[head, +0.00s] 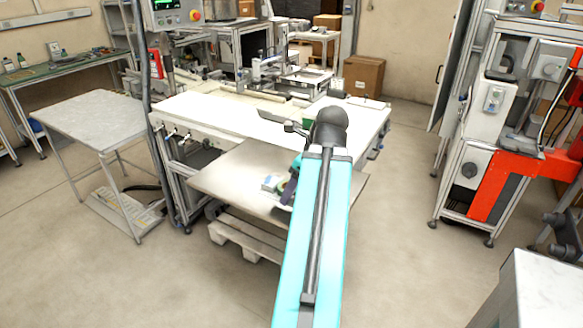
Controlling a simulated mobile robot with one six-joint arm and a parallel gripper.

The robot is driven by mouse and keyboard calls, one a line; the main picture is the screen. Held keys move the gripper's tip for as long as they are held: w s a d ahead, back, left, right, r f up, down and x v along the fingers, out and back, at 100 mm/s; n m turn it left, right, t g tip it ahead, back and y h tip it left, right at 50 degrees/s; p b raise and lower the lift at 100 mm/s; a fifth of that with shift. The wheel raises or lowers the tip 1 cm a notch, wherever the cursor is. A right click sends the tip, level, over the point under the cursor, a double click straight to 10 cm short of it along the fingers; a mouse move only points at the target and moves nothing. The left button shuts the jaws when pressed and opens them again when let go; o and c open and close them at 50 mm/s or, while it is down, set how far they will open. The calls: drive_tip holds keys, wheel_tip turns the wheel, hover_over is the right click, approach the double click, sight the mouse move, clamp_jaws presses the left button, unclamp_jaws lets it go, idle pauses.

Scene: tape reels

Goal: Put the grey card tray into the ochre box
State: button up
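My cyan arm reaches up from the bottom of the head view to a dark joint, in front of a low pale table (232,178). Dark and greenish parts show just left of the arm above this table; they may belong to my wrist or gripper, but I cannot make out fingers. A small pale object (271,183) lies there, partly hidden and too small to identify. I cannot make out the grey card tray or an ochre box for certain. My arm hides part of the table.
A long white workbench (220,112) stands behind the low table, with a pallet (245,238) below. A grey side table (90,120) is at left. A machine with red-orange parts (500,185) stands right. Brown cartons (362,78) are at the back. Floor at front left is clear.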

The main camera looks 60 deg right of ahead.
drive_tip(key=shift+w+d+p, duration=0.45)
drive_tip(key=shift+d+p, duration=0.2)
drive_tip(key=shift+p, duration=0.4)
drive_tip(key=shift+w+d+p, duration=0.45)
drive_tip(key=shift+d+p, duration=0.15)
drive_tip(key=shift+p, duration=0.45)
drive_tip(key=shift+w+d+f+p, duration=0.2)
drive_tip(key=shift+w+d+p, duration=0.15)
drive_tip(key=shift+w+d, duration=0.8)
drive_tip(key=shift+w+d+f+p, duration=0.2)
drive_tip(key=shift+w+d+p, duration=0.3)
drive_tip(key=shift+d, duration=1)
drive_tip(key=shift+w+d+f+p, duration=0.25)
drive_tip(key=shift+w+d, duration=0.75)
drive_tip(key=shift+d, duration=0.35)
drive_tip(key=shift+w+d, duration=0.45)
drive_tip(key=shift+d, duration=0.2)
drive_tip(key=shift+s+a+f+p, duration=0.1)
drive_tip(key=shift+a+f+p, duration=0.05)
drive_tip(key=shift+f+p, duration=0.55)
drive_tip(key=shift+f, duration=1.05)
drive_tip(key=shift+f, duration=0.15)
drive_tip(key=o, duration=1.1)
drive_tip(key=shift+o, duration=0.2)
